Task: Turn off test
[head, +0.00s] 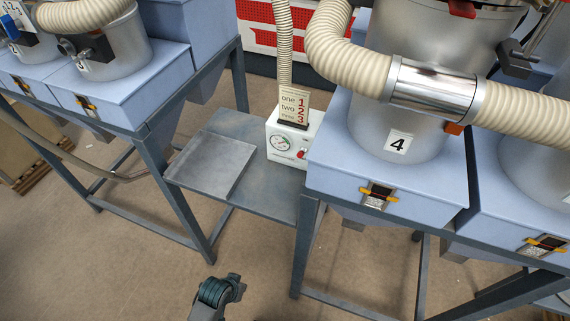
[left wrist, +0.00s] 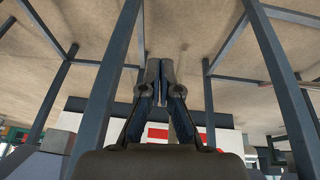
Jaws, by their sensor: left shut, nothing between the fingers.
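A white control box (head: 291,146) with a round dial (head: 280,143) and a small red switch (head: 302,154) stands at the right end of a low grey table, between the blue hopper stands. A card with "one two three" and "1 2 3" (head: 294,107) stands on top of it. In the left wrist view my left gripper (left wrist: 160,62) is shut and empty, its two fingers together. In the head view a dark part of my arm (head: 218,292) shows at the bottom, below and left of the box and apart from it. My right gripper is not in view.
The low table (head: 262,192) carries a flat grey tray (head: 212,165) at left. Blue stand legs (head: 305,250) flank it. Silver hopper 4 (head: 385,150) and thick ribbed hoses (head: 335,45) rise at right. The floor in front of the table is open.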

